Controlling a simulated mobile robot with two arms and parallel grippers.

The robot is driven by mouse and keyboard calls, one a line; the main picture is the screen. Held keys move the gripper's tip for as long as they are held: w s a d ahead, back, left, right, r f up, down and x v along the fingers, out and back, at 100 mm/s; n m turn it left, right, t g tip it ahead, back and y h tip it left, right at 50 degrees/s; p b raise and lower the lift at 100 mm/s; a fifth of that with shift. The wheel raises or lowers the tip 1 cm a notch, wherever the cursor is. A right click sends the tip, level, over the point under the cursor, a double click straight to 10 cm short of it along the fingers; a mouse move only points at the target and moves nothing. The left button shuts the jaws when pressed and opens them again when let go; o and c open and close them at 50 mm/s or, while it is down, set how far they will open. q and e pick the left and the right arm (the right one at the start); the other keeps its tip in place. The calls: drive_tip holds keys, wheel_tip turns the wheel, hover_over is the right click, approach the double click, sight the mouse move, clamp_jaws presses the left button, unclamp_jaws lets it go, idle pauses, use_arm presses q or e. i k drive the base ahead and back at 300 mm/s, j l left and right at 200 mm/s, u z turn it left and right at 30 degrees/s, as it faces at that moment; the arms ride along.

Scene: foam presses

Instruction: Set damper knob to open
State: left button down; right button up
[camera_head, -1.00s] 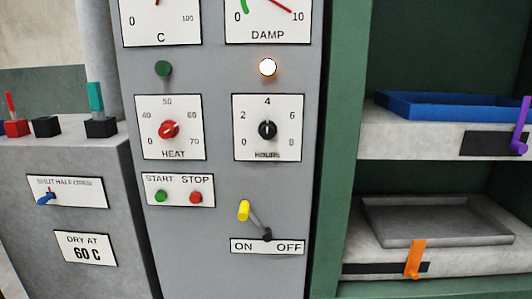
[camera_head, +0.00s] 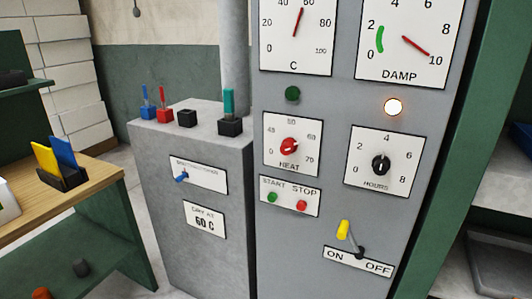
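The damper knob (camera_head: 181,178) is a small blue lever on a white plate (camera_head: 212,181) on the front of a grey pedestal. The plate's lettering is too small to read clearly now; in the earlier frame it reads shut, half, open. The blue handle points toward the lower left end of the plate, with its tip at the left. Neither of my grippers shows in the head view.
A grey control panel (camera_head: 325,222) with gauges, knobs and a yellow-handled lever (camera_head: 343,230) stands right of the grey pedestal (camera_head: 165,231). Small coloured switches stand on the pedestal's top. A wooden-topped table (camera_head: 84,192) is at the left, with floor between.

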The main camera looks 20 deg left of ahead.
sight(184, 175)
drive_tip(key=u, duration=1.35)
